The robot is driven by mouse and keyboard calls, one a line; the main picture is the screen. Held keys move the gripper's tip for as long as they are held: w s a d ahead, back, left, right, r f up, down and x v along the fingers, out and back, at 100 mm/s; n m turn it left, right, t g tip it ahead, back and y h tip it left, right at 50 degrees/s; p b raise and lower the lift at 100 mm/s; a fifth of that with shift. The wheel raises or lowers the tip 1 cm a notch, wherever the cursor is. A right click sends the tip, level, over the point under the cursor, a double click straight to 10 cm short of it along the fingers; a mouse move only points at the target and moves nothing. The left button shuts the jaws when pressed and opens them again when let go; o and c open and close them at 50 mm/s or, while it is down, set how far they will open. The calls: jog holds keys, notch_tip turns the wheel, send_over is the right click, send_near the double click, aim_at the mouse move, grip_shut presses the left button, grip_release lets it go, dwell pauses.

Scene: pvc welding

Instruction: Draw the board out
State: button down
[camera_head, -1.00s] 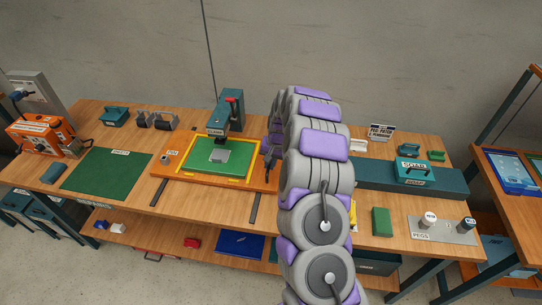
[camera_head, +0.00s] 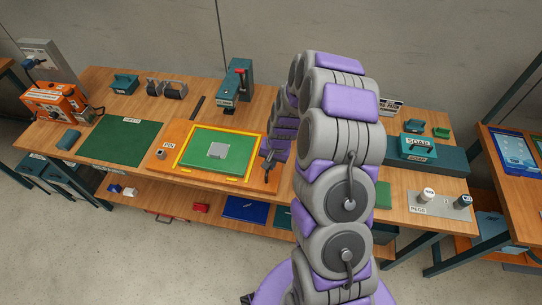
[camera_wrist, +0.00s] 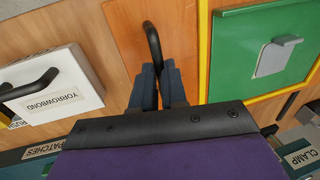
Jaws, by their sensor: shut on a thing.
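The orange-brown board (camera_head: 205,177) lies flat on the workbench, with its near edge toward the bench front. It carries a green sheet in a yellow frame (camera_head: 258,146), with a grey patch (camera_head: 217,150) on the green; the patch also shows in the wrist view (camera_wrist: 278,55). The board's black handle (camera_wrist: 151,42) stands at its right side. My gripper (camera_wrist: 158,74) is shut on this handle; in the head view the gripper (camera_head: 270,160) is partly hidden by my arm. The teal press (camera_head: 236,88) stands behind the board, clear of the green sheet.
A green mat (camera_head: 120,140) and an orange machine (camera_head: 55,102) are to the left. A teal SOAK box (camera_head: 418,147) and a PEGS plate (camera_head: 440,206) are to the right. In the wrist view, a white YORROWBOND box (camera_wrist: 52,85) is left of my gripper.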

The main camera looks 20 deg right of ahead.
jog(key=shift+s+a+f, duration=0.1)
jog(key=shift+s, duration=0.15)
jog(key=c, duration=1.4)
grip_release()
jog(key=shift+s, duration=0.1)
jog(key=shift+o, duration=1.2)
notch_tip(320, 180, up, 17)
jog(key=s+d+p, duration=0.1)
jog(key=d+p, duration=0.1)
jog(key=shift+s+d, duration=0.25)
jog(key=shift+d, duration=0.15)
